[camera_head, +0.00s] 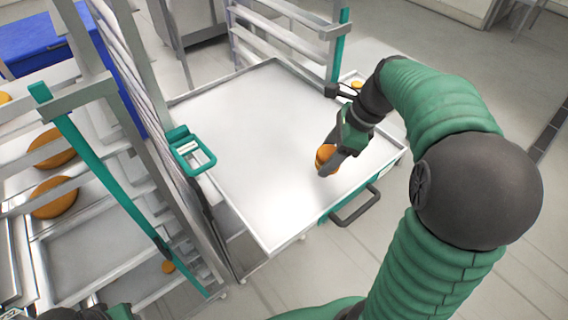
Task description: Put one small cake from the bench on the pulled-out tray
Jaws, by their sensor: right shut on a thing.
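My right gripper (328,160) is shut on a small round orange-brown cake (325,153). It holds the cake over the right part of the pulled-out tray (262,130); whether the cake touches the tray is hard to tell. The tray is a wide, pale, empty sheet with a raised rim and a dark handle (356,207) at its front right. Another small cake (356,85) sits on a pale surface, probably the bench (372,53), behind my right wrist. A dark and green part at the bottom left edge may be my left gripper; its fingers cannot be made out.
A rack (98,180) with teal posts stands at the left, holding large round cakes (54,197) on its shelves. A teal latch-like frame (192,150) juts over the tray's left edge. A blue box (32,42) is at the far left. Most of the tray is clear.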

